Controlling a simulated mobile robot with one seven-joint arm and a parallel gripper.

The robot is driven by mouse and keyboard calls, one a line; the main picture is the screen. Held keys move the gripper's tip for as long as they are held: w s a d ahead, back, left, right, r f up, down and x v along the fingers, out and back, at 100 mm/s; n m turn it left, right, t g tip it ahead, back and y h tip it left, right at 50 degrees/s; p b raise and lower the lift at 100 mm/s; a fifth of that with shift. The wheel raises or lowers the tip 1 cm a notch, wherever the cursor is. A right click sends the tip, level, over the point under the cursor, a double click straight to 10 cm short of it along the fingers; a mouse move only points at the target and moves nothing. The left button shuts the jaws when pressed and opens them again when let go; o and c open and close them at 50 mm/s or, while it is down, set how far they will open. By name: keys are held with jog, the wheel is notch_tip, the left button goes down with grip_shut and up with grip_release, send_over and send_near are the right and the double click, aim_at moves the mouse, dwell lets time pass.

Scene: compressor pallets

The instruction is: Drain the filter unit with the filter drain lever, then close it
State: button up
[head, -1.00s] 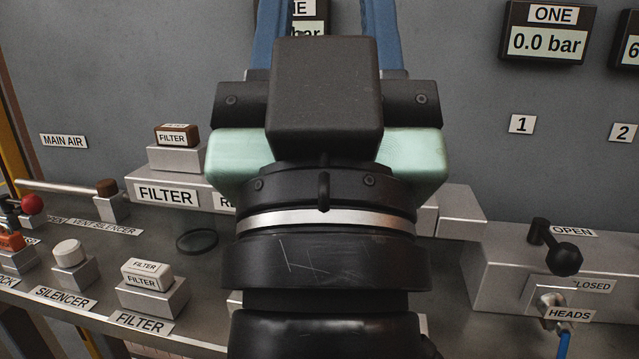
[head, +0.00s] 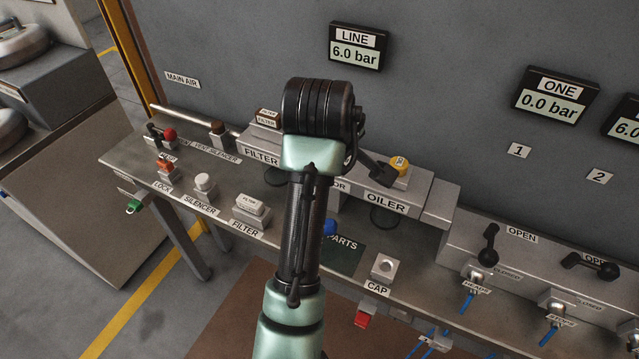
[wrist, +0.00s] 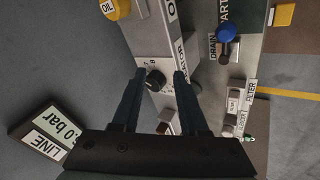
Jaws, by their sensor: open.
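The filter drain lever has a blue ball (head: 330,226), partly hidden behind my arm in the head view. In the wrist view the blue ball (wrist: 226,33) sits on a short stalk beside a DRAIN label (wrist: 213,48). The filter unit (head: 262,157), with its FILTER label, stands on the back ledge left of my arm, partly covered. My gripper (wrist: 159,74) is open and empty above the ledge, left of the blue ball in the wrist view. A black knob (wrist: 155,80) appears between its fingers, apparently below them. The head view mostly hides the gripper.
The LINE gauge (head: 357,48) reads 6.0 bar. The oiler (head: 386,205) with its yellow cap is right of my arm. A dark PARTS mat (head: 346,262), a CAP block (head: 386,268) and a filter block (head: 251,209) lie in front. Black-handled levers (head: 488,257) stand at right.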

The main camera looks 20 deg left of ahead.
jog(key=s+a+n+g+h+p, duration=0.1)
jog(key=s+a+n+g+p, duration=0.3)
jog(key=s, duration=0.3)
jog(key=shift+g, duration=0.4)
jog(key=w+f, duration=0.1)
jog(key=f, duration=0.3)
jog(key=w+d+f, duration=0.1)
jog(key=f, duration=0.3)
jog(key=w+f, duration=0.1)
jog(key=f, duration=0.4)
jog(key=shift+d+f+b, duration=0.1)
jog(key=shift+d+b, duration=0.2)
jog(key=shift+b, duration=0.1)
grip_shut()
